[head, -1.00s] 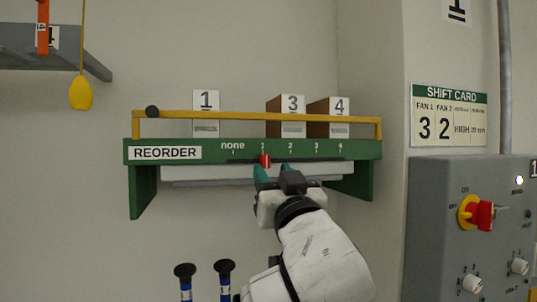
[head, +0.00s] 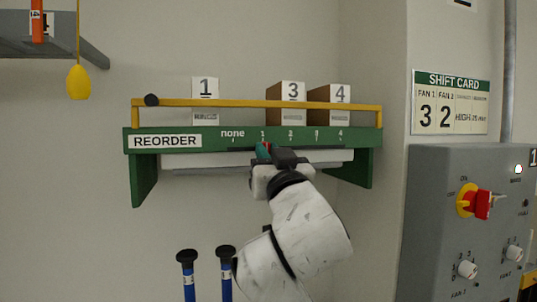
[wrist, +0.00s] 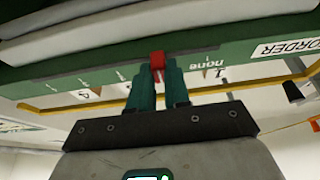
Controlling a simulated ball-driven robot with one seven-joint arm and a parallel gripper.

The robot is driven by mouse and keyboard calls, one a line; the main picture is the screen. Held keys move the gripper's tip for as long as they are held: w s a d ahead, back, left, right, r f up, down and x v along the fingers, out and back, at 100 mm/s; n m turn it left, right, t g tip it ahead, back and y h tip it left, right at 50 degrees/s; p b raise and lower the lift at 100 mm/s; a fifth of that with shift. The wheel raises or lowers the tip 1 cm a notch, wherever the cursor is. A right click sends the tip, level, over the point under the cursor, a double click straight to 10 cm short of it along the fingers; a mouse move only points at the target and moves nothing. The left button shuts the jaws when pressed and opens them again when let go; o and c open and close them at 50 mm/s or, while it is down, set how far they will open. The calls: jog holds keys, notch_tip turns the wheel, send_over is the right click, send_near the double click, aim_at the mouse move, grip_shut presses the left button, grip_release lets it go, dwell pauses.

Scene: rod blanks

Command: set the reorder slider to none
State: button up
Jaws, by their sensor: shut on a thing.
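The green REORDER shelf (head: 205,134) carries a scale marked none, 1, 2, 3 and 4 along its front. The red slider (wrist: 157,58) sits in the dark slot close to the 1 mark, to the right of none in the head view. My gripper (head: 265,150) is at the slot with its teal fingers shut on the red slider. In the wrist view my fingers (wrist: 158,72) close around the slider's lower part. In the head view the slider is mostly hidden behind the fingers.
A grey control panel (head: 440,220) is at the right. Two blue rods with black caps (head: 226,252) stand below the shelf.

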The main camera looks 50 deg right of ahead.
aim_at(230, 144)
grip_shut()
jog(key=shift+w+a+b, duration=0.15)
jog(key=shift+w+a, duration=0.45)
jog(key=shift+a, duration=0.3)
jog(key=shift+w+a+b, duration=0.2)
jog(key=shift+w+a, duration=0.35)
jog(key=shift+a, duration=0.3)
jog(key=shift+w+a+b, duration=0.15)
jog(key=shift+w+a, duration=0.45)
jog(key=shift+a, duration=0.3)
jog(key=o, duration=0.6)
grip_release()
jog(key=shift+w+a, duration=0.1)
jog(key=shift+a, duration=0.05)
jog(key=shift+o, duration=0.2)
